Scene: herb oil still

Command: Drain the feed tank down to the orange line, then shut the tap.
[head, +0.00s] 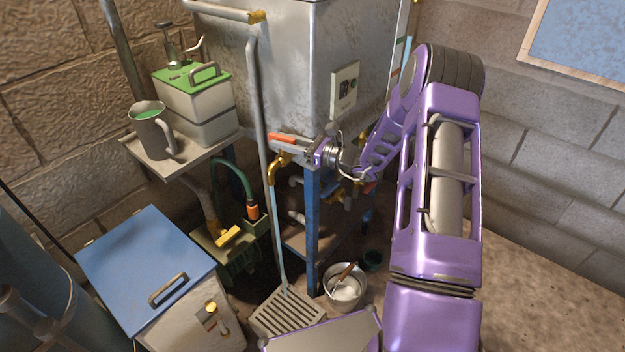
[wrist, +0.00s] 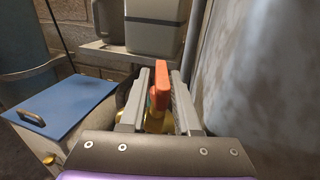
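The grey metal feed tank (head: 290,60) stands on blue legs at the top middle. Its brass tap (head: 276,166) has an orange lever (head: 283,138). A thin bluish stream (head: 277,225) falls from the spout to a floor grate (head: 287,312). My gripper (head: 292,150) is at the tap. In the wrist view the orange lever (wrist: 161,85) stands between my two fingers (wrist: 160,100), with a narrow gap on each side; they look open around it. A pale strip (head: 404,58), perhaps the level gauge, shows at the tank's right side, partly behind my arm. I cannot make out the orange line or the level.
A shelf (head: 190,160) at left holds a grey jug (head: 150,130) and a green-lidded box (head: 195,105). A blue-lidded chest (head: 150,265) stands lower left. A metal pot (head: 345,290) sits on the floor by the tank leg. A pipe (head: 256,110) runs down in front of the tank.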

